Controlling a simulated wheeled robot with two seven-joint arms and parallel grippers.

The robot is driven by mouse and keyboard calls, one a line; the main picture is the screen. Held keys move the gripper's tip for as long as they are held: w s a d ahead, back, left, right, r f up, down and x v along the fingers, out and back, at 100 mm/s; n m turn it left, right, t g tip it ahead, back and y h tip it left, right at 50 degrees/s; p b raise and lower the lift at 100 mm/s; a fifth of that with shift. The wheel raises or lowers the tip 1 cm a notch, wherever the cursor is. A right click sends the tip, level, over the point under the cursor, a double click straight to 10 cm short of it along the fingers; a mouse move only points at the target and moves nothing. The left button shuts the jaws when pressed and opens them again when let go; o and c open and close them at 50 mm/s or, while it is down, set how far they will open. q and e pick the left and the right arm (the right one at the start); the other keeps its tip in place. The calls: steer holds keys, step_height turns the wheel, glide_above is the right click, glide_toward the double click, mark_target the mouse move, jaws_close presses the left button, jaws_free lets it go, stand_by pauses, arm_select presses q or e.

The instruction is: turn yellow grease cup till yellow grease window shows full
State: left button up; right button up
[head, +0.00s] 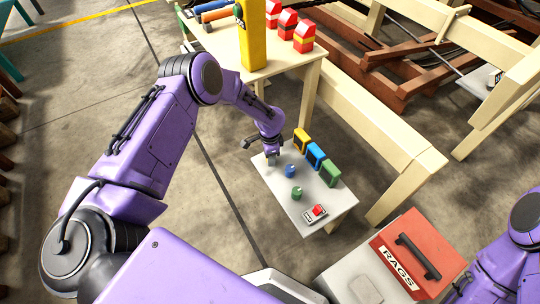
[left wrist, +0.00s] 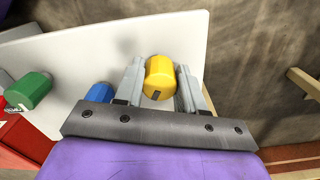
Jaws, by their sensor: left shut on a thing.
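The yellow grease cup (left wrist: 160,77) is in the left wrist view, a rounded yellow knob with a dark mark on its near side. My left gripper (left wrist: 160,88) is shut on it, one finger on each side. In the head view my left gripper (head: 271,157) is at the far left end of the small grey table, and the yellow cup is hidden behind it. The yellow grease window (head: 301,140) stands at the table's back edge; its level is too small to read. My right gripper is out of view.
The blue cup (head: 290,171) and green cup (head: 297,193) stand along the grey table (head: 322,203), near the blue window (head: 316,155) and green window (head: 330,173). A red-topped device (head: 315,213) sits at the near end. A red RAGS box (head: 420,254) is at the lower right.

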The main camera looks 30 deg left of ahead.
arm_select(q)
steer(key=shift+a, duration=0.1)
steer(key=o, duration=1)
steer(key=shift+r, duration=0.35)
step_height(320, 180, up, 10)
steer(key=p, duration=0.3)
steer(key=shift+f, duration=0.1)
